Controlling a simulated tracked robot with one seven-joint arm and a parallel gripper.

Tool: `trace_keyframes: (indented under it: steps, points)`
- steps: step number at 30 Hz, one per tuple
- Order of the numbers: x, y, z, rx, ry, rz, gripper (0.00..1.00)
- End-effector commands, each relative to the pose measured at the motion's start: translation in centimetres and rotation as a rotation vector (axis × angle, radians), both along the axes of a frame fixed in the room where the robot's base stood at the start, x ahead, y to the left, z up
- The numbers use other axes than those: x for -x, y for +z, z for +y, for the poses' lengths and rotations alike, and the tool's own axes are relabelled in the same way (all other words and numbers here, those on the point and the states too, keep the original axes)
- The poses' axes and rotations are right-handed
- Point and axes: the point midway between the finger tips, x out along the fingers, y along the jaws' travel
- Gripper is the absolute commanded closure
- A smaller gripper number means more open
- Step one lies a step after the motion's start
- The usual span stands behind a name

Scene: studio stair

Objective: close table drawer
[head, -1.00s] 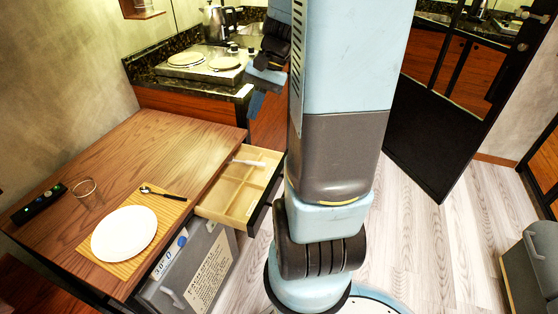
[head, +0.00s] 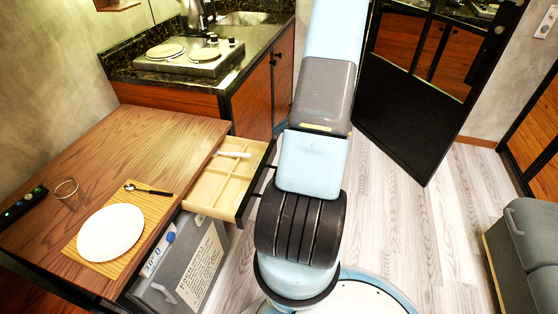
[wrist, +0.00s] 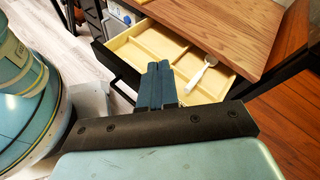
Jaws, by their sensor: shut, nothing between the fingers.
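The table drawer (head: 204,189) stands pulled out from the right side of the wooden table (head: 150,135). It is a pale divided tray with a dark front, and a white utensil (head: 233,154) lies inside. In the wrist view the open drawer (wrist: 130,45) and the white utensil (wrist: 201,74) lie beyond my fingers. My gripper (wrist: 157,82) is shut and empty, its blue fingers showing in front of the drawer's dark front. I cannot tell whether they touch it. In the head view my gripper is hidden behind my arm.
A white plate (head: 111,232) and a spoon (head: 145,189) lie on a mat on the table, with a glass (head: 66,190) nearby.

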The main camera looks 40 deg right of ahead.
Motion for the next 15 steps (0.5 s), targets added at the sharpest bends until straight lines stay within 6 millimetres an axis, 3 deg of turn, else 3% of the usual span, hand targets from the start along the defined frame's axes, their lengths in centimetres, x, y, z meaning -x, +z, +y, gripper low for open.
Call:
trace_keyframes:
  steps: [15]
  points:
    - [4.9, -12.0, -7.3, -0.357, -0.453, 0.024, 1.00]
